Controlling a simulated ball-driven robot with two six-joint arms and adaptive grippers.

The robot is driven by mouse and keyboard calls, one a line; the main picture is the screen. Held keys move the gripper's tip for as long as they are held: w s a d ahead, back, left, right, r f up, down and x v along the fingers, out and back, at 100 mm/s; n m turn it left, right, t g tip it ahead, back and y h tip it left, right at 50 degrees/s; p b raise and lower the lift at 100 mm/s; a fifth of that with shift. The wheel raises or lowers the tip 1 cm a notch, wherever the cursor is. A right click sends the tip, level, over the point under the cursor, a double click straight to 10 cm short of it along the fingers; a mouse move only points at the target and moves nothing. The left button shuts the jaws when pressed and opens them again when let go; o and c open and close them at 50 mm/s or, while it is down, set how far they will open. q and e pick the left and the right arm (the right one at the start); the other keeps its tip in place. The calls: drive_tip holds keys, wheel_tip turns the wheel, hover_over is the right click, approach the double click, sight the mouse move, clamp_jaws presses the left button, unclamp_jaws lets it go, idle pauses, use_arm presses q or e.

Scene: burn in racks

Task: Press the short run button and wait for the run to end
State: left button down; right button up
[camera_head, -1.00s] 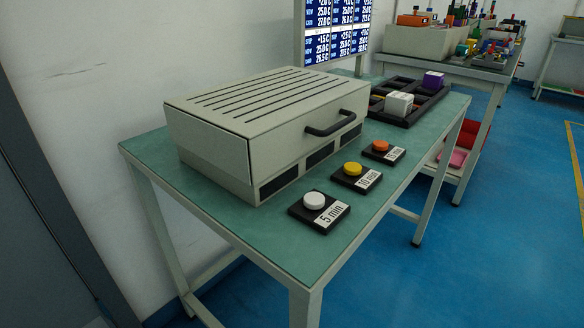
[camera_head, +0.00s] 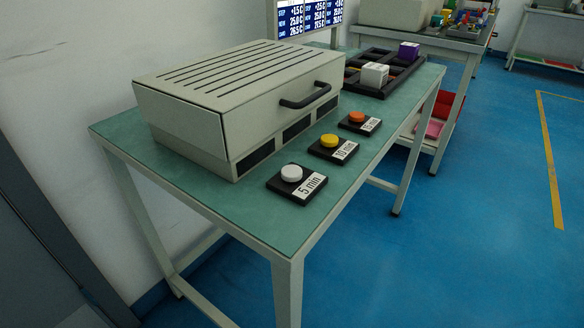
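Three push buttons on black bases stand in a row on the green bench top, in front of the beige oven-like box (camera_head: 240,95). The nearest is a white button (camera_head: 291,173) with a label reading "5 min". The middle one is a yellow button (camera_head: 330,141) labelled "10 min". The farthest is an orange button (camera_head: 357,117); its label is too small to read surely. The box has a slotted lid, which is down, and a dark handle (camera_head: 306,97). Neither of my grippers is in view.
A black divided tray (camera_head: 354,88) behind the buttons holds a white cube (camera_head: 374,75) and a purple cube (camera_head: 408,50). A display screen (camera_head: 303,18) stands behind the box. Another bench (camera_head: 455,46) stands at the back. The blue floor (camera_head: 450,240) at right is clear.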

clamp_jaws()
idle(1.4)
